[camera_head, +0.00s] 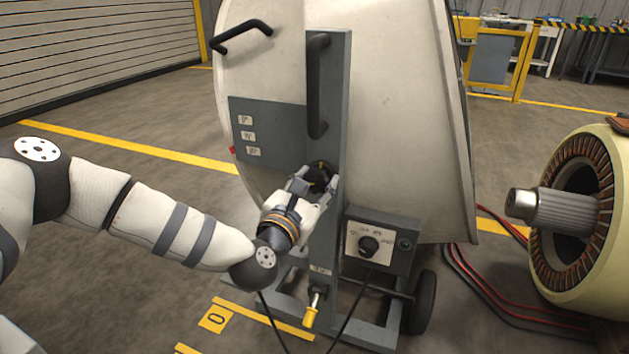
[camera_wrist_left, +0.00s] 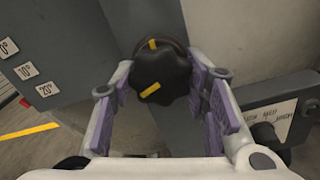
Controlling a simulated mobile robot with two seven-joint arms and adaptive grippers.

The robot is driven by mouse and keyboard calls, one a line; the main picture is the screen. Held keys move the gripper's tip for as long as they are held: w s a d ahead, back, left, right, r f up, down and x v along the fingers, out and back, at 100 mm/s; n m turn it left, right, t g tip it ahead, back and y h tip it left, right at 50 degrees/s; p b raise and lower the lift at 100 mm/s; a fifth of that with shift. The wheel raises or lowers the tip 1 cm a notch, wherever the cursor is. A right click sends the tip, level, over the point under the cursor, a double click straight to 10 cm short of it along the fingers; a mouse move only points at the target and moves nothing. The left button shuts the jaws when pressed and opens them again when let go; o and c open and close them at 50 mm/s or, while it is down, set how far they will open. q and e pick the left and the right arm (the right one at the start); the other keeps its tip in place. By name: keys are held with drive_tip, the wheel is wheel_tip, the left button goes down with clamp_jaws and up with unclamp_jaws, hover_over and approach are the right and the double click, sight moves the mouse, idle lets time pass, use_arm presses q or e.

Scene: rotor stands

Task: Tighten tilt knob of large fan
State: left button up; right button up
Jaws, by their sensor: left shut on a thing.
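The large fan (camera_head: 400,120) is a big pale drum on a grey wheeled frame (camera_head: 341,70). Its tilt knob (camera_wrist_left: 160,75) is black and lobed. It has one yellow mark on its face, and another yellow mark shows just above it at its upper edge. My left gripper (camera_head: 318,181) reaches the knob from the front left and is shut on it, with purple pads at its sides. In the head view the gripper partly covers the knob (camera_head: 321,168). A grey plate (camera_head: 268,132) beside it carries 0°, 10° and 20° labels. My right gripper is not in view.
A control box (camera_head: 382,240) with a dial sits right of the gripper. Black handles (camera_head: 317,85) stand above it. A yellow-tipped lever (camera_head: 311,312) is low on the frame. A wound rotor machine (camera_head: 585,215) stands at right. Red cables (camera_head: 480,285) lie on the floor.

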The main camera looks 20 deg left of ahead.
use_arm(q)
drive_tip(key=m+p, duration=0.2)
drive_tip(key=m, duration=0.3)
drive_tip(key=shift+r+m, duration=0.15)
drive_tip(key=shift+m, duration=0.15)
drive_tip(key=m+p, duration=0.2)
drive_tip(key=m, duration=0.3)
drive_tip(key=shift+a+p, duration=0.1)
drive_tip(key=shift+p, duration=0.2)
drive_tip(key=m+p, duration=0.2)
drive_tip(key=m, duration=0.3)
drive_tip(key=shift+r+m, duration=0.1)
drive_tip(key=shift+m, duration=0.3)
drive_tip(key=m+p, duration=0.2)
drive_tip(key=m, duration=0.2)
drive_tip(key=shift+m, duration=0.4)
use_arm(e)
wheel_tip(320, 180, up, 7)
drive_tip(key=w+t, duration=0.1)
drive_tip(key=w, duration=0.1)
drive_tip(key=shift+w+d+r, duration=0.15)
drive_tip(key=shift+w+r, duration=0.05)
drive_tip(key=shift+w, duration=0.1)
use_arm(q)
drive_tip(key=o, duration=1.1)
drive_tip(key=shift+o, duration=0.2)
